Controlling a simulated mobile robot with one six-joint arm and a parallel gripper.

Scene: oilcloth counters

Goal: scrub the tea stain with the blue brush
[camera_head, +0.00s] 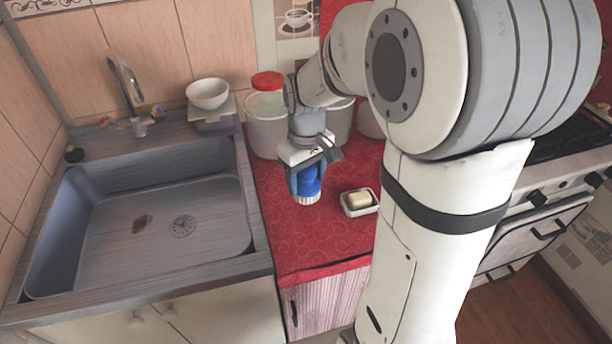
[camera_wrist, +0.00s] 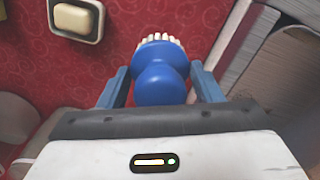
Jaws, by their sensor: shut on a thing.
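The blue brush (camera_head: 309,183) has a rounded blue body and pale bristles that point down. My gripper (camera_head: 307,178) is shut on it, over the red oilcloth counter between the sink and my arm. In the wrist view the brush (camera_wrist: 160,75) sits between the two blue fingers of my gripper (camera_wrist: 161,88), bristles facing away from me. I cannot tell whether the bristles touch the oilcloth. A brown tea stain (camera_head: 142,223) lies on the floor of the grey sink basin, left of the drain.
The grey sink (camera_head: 215,258) has a raised rim and a tap (camera_head: 128,85) at the back. A soap dish (camera_head: 359,212) with soap stands on the red counter (camera_head: 290,238), right of the brush. Containers (camera_head: 266,130) stand behind. A white bowl (camera_head: 208,93) sits at the sink's back corner.

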